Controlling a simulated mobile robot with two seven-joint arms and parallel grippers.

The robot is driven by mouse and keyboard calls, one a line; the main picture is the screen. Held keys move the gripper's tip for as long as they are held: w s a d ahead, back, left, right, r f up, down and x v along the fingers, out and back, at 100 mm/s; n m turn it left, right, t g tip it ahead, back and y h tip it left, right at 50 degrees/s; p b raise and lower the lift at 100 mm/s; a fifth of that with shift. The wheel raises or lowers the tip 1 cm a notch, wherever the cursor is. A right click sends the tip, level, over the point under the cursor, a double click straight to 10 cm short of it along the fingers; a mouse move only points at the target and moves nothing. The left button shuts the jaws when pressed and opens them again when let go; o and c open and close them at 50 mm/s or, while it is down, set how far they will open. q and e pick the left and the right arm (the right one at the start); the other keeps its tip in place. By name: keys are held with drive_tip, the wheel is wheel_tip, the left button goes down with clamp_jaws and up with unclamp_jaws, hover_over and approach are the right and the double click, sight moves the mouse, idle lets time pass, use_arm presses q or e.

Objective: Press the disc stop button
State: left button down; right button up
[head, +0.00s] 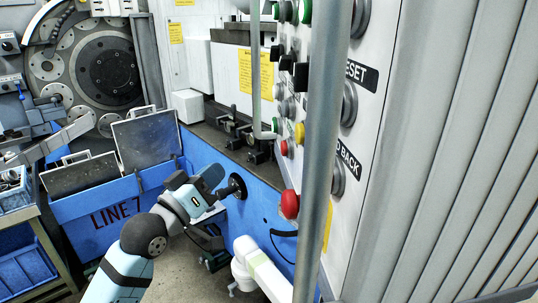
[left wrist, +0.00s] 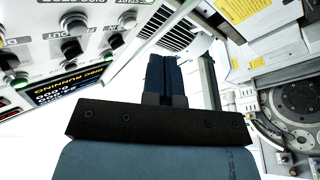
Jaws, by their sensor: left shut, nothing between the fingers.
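The control panel (head: 300,105) stands at the right of the head view. I cannot read which is the disc stop button. My left gripper (head: 212,177) is left of the panel, apart from its buttons. In the left wrist view its dark fingers (left wrist: 163,80) are shut and empty. Panel knobs (left wrist: 73,48) and a screen (left wrist: 82,84) reading "DISC RUNNING" show at left there. My right gripper is not visible.
A grey vertical post (head: 338,120) crosses in front of the panel and hides part of it. A blue "LINE 7" bin (head: 115,210) stands at left. A black round knob (head: 237,186) is close beside my left gripper. A large disc (head: 105,70) is at the back left.

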sight(285, 148)
use_arm(q)
drive_tip(key=shift+m+h, duration=0.3)
drive_tip(key=shift+h, duration=0.5)
drive_tip(key=r, duration=0.4)
drive_tip(key=shift+d+r, duration=0.25)
drive_tip(key=shift+r, duration=0.1)
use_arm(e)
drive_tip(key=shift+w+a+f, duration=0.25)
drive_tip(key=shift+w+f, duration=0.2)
use_arm(q)
drive_tip(key=d, duration=0.8)
drive_tip(key=shift+w+d, duration=0.4)
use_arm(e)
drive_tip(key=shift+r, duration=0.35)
use_arm(q)
drive_tip(key=shift+d+p, duration=0.4)
drive_tip(key=shift+p, duration=0.1)
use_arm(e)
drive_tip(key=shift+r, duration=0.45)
